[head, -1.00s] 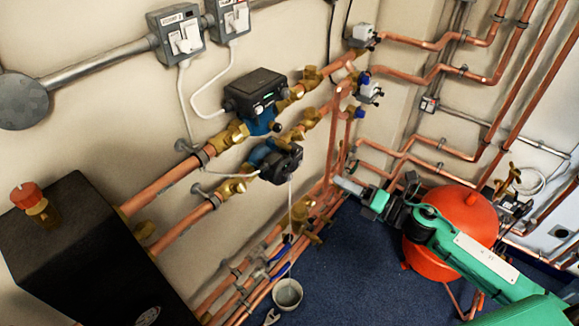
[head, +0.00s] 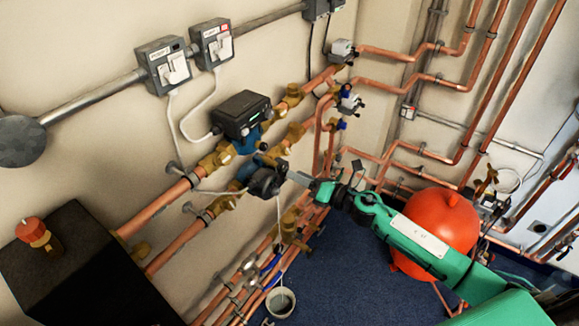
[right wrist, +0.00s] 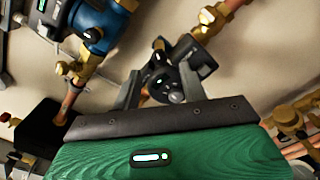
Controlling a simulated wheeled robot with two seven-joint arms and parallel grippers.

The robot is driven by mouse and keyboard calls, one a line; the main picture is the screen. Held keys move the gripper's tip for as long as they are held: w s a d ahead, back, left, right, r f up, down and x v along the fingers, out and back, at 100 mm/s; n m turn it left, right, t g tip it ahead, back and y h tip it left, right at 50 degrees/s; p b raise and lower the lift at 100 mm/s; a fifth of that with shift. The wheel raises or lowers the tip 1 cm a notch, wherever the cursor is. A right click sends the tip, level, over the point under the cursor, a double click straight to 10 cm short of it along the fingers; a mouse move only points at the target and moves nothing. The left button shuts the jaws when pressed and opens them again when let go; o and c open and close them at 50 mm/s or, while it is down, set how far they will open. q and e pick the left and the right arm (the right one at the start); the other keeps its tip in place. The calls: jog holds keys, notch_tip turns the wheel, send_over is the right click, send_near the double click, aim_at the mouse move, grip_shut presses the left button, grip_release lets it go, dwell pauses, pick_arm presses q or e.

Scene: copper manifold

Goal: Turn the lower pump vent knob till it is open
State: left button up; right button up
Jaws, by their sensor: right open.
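The lower pump (head: 264,181), with a dark head on a blue body, sits in the lower copper pipe run on the wall. My right gripper (head: 298,178) is at the right side of this pump in the head view, its fingers pointing at it. In the right wrist view, my right gripper (right wrist: 158,85) is open, with the dark pump face (right wrist: 165,78) between and beyond its fingers. A small pale round part shows on that face; I cannot tell whether it is the vent knob. Contact is unclear. My left gripper is out of view.
The upper pump (head: 240,114) is just above the lower one. Brass valves (head: 290,228) and pipes run below. A red vessel (head: 440,222) stands near my right arm. A white bucket (head: 280,302) is on the blue floor (head: 340,270).

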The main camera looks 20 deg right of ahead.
aim_at(282, 169)
jog(key=shift+p+x, duration=0.4)
jog(key=shift+x, duration=1.5)
grip_shut()
jog(key=shift+m, duration=0.3)
jog(key=shift+r+m+p, duration=0.1)
jog(key=shift+m+p, duration=0.55)
jog(key=shift+m, duration=0.35)
jog(key=m+p, duration=0.1)
jog(key=m, duration=0.2)
jog(key=shift+m, duration=0.3)
jog(key=m+p, duration=0.2)
jog(key=m, duration=0.4)
